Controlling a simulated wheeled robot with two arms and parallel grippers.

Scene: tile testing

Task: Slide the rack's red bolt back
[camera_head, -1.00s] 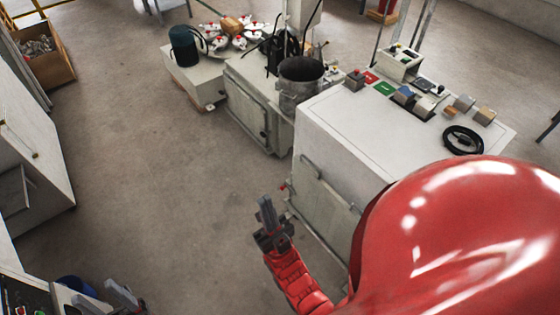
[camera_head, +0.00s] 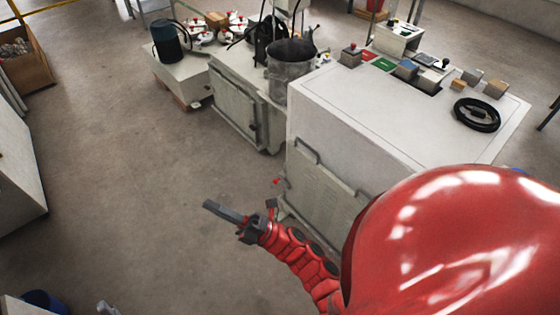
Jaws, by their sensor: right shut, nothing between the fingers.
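A small red piece (camera_head: 277,182) shows low at the left edge of the big white cabinet (camera_head: 305,115). It is too small to tell for certain that it is the rack's bolt. My right gripper (camera_head: 222,212) is shut and empty, its grey fingers pointing left over bare floor. It is in front of and left of the red piece in the picture, apart from it. My red arm and body hide the cabinet's lower right part. I do not make out my left gripper.
The cabinet's front has a handled panel (camera_head: 318,190). A lower grey cabinet (camera_head: 235,107) with a metal pot (camera_head: 290,70) stands to its left. A black cable coil (camera_head: 477,114) and several small blocks lie on the white top. The floor (camera_head: 120,180) at left is clear.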

